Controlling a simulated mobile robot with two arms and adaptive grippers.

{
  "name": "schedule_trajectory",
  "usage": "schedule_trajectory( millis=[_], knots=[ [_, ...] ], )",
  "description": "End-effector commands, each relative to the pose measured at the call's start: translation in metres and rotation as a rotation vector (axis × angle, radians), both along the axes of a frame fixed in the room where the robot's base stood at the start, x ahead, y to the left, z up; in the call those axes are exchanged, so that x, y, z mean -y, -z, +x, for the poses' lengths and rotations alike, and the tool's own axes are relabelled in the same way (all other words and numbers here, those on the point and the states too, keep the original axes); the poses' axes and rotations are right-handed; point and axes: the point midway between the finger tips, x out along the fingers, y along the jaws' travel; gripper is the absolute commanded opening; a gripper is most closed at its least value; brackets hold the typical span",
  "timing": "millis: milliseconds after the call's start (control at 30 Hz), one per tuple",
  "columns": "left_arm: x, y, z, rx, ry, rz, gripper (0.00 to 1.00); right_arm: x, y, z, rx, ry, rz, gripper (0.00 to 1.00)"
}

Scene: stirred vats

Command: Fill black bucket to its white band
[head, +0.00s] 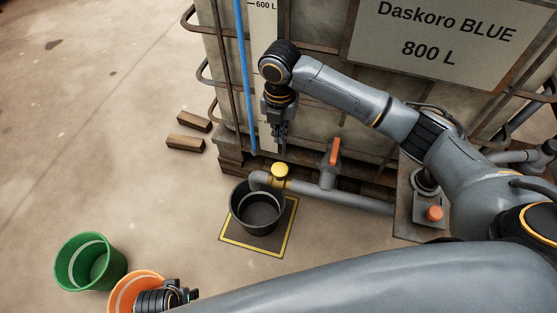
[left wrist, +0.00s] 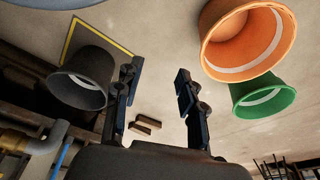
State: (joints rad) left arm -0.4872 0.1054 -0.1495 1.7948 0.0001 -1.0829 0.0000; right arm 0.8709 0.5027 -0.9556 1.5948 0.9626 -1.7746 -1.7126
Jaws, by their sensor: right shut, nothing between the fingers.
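The black bucket (head: 240,222) stands upright on a yellow-edged dark mat (head: 281,240), with the grey pipe's outlet (head: 258,179) at its rear rim. It also shows in the left wrist view (left wrist: 85,68), with a paler arc inside. I see no stream falling, and any liquid level is unclear. A yellow knob (head: 280,170) and an orange-red lever (head: 334,152), standing up, are on the pipe. My right gripper (head: 281,140) is shut and empty, pointing down above and behind the knob. My left gripper (left wrist: 160,80) is open and empty, by the orange bucket in the head view.
An orange bucket (head: 123,288) and a green bucket (head: 90,262) stand at lower left. The caged blue-labelled vat (head: 320,60) fills the back, with a blue level tube (head: 243,75). An orange button (head: 434,213) is at right. Wooden blocks (head: 186,143) lie left of the vat.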

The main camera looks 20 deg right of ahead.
Motion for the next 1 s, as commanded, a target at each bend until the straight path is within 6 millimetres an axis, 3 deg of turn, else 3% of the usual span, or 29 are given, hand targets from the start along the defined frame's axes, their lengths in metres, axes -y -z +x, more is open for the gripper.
schedule_trajectory(
  millis=[100,200,600,800,1000],
  knots=[
    [0.0,-0.001,0.001,0.0,0.0,0.0,0.4,0.0,0.009,-0.001,-0.003,0.001,-0.001,0.0],
    [0.002,-0.021,0.013,0.029,-0.003,-0.004,0.4,0.0,0.025,-0.001,-0.003,0.002,-0.001,0.0],
    [0.0,-0.094,0.016,0.067,-0.008,-0.005,0.4,0.0,0.107,-0.001,-0.002,0.001,0.0,0.0],
    [-0.001,-0.123,0.011,0.081,-0.011,-0.005,0.4,0.0,0.13,0.0,0.001,0.001,-0.001,0.0],
    [-0.002,-0.136,0.007,0.085,-0.012,-0.005,0.4,0.0,0.14,0.0,0.001,0.001,0.0,0.0]
  ],
)
